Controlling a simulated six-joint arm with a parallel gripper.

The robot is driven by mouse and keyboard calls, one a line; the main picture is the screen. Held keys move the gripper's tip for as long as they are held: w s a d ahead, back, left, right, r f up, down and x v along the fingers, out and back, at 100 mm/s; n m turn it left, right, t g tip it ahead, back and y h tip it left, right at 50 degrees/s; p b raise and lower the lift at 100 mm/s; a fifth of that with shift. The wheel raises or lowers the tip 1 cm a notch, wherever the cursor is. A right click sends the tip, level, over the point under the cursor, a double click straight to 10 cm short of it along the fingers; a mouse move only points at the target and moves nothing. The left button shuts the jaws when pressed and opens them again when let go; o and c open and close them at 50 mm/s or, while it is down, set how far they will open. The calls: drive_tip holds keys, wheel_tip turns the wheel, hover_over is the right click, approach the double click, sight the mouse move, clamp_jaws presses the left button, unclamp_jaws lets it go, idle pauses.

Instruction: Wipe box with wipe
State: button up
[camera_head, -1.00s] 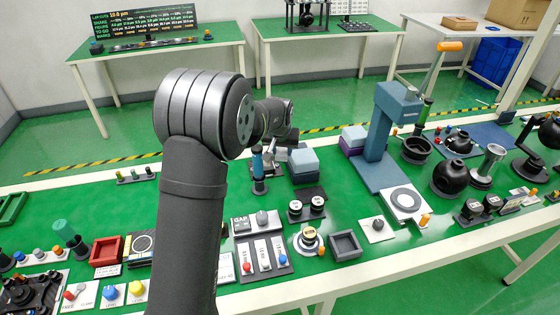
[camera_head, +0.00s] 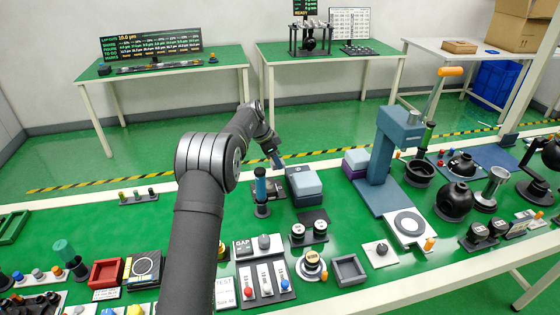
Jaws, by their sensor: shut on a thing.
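My arm reaches away from the camera over the far half of the green bench. My gripper (camera_head: 277,160) is small and partly hidden by its wrist. It is shut on a small blue-grey piece, seemingly the wipe, whose outline is hard to make out. A box (camera_head: 306,194) with a pale blue top and dark sides stands just to the right of and nearer than the gripper; I cannot tell whether they touch. A second pale-topped purple box (camera_head: 356,163) stands further right, beside the blue press. Which one the task means is not clear.
A blue-handled tool (camera_head: 261,187) stands upright just left of the nearer box. The tall blue-grey press (camera_head: 391,150) rises to the right. Bare green bench (camera_head: 130,225) is free at left.

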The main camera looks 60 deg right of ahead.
sight(275, 186)
drive_tip(key=shift+w+f+m, duration=0.25)
drive_tip(key=shift+w+m, duration=0.05)
drive_tip(key=shift+m, duration=0.2)
drive_tip(key=shift+f, duration=3.6)
drive_tip(key=shift+w+a+f, duration=0.35)
drive_tip(key=shift+w+a, duration=0.05)
drive_tip(key=shift+w, duration=0.05)
drive_tip(key=shift+c, duration=0.4)
drive_tip(key=shift+w+a, duration=1.6)
drive_tip(key=shift+s+d, duration=2)
drive_tip(key=shift+s+r, duration=0.15)
drive_tip(key=shift+s, duration=0.1)
drive_tip(key=shift+s+a, duration=0.3)
drive_tip(key=shift+a, duration=0.35)
drive_tip(key=shift+w+a, duration=1.9)
drive_tip(key=shift+w, duration=0.05)
drive_tip(key=shift+s+d, duration=2.05)
drive_tip(key=shift+d, duration=0.05)
drive_tip(key=shift+r, duration=4)
